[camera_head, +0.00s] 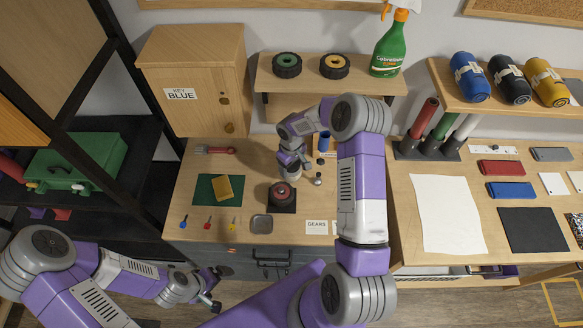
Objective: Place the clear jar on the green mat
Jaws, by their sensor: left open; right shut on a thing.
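The green mat (204,197) lies on the left part of the middle workbench, with a yellow block (222,188) on it. My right gripper (287,177) points down over the bench, right of the mat. It is shut on a round, red-topped thing (282,192) at a black square (284,208). I cannot tell whether this is the clear jar, and no other clear jar can be made out. The fingertips are small and partly hidden by the wrist. My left gripper (213,289) is open and empty, low in front of the bench.
A red-handled tool (214,150) lies behind the mat. Several small coloured pieces (207,222) and a grey dish (262,224) lie along the front. A blue cylinder (323,142) stands at the back right. A wooden cabinet (193,75) and a shelf (308,80) rise behind.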

